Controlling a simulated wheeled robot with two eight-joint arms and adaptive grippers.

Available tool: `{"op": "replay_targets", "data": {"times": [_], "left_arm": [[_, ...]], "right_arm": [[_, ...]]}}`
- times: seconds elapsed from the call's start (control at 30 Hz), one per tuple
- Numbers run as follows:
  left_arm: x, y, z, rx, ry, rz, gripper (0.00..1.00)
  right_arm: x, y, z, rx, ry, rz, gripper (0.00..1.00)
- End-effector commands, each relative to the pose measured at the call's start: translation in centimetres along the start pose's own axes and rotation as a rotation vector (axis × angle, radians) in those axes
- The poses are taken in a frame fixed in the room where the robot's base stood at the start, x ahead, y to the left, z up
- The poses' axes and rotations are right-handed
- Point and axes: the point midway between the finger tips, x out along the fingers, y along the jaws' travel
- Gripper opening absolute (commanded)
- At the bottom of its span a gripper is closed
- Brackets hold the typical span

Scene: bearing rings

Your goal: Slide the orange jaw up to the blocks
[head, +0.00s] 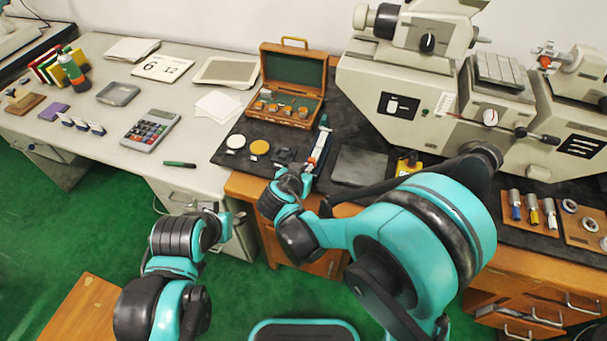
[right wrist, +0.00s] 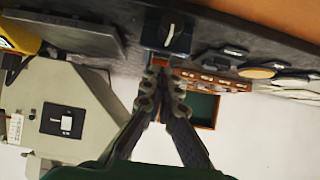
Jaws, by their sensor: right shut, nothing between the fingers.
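A narrow holder (head: 322,139) lies on the dark mat in the head view, with pale blocks along it and a small orange jaw (head: 312,160) toward its near end. My right gripper (head: 306,175) is at this near end, close to the orange jaw; I cannot tell whether they touch. In the right wrist view its fingers (right wrist: 160,68) are together with nothing seen held, and they hide much of the holder. My left gripper (head: 232,215) hangs in front of the bench, away from the holder; its finger opening is unclear.
An open wooden case (head: 318,108) with several rings stands behind the holder. A yellow disc (head: 259,147), a white disc (head: 236,142) and a small black block (head: 283,155) lie to the left. A dark plate (head: 360,166) and a large machine (head: 400,85) are to the right.

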Motion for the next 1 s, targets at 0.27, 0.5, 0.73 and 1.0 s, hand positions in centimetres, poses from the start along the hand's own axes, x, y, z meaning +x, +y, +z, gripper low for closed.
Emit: {"op": "replay_targets", "data": {"times": [0.27,0.5,0.73,1.0], "left_arm": [[0.4,0.0,0.3,0.000,0.000,0.000,0.44],[0.3,0.0,0.2,0.000,0.000,0.000,0.44],[0.4,0.0,0.3,0.000,0.000,0.000,0.44],[0.5,0.0,0.3,0.000,0.000,0.000,0.44]], "right_arm": [[1.1,0.1,-0.2,0.001,0.000,0.001,0.00],[1.1,0.0,-0.2,0.000,0.000,0.000,0.00],[1.2,0.1,-0.4,0.000,0.000,0.001,0.00],[1.9,0.0,-0.8,0.000,0.000,0.001,0.00]]}}
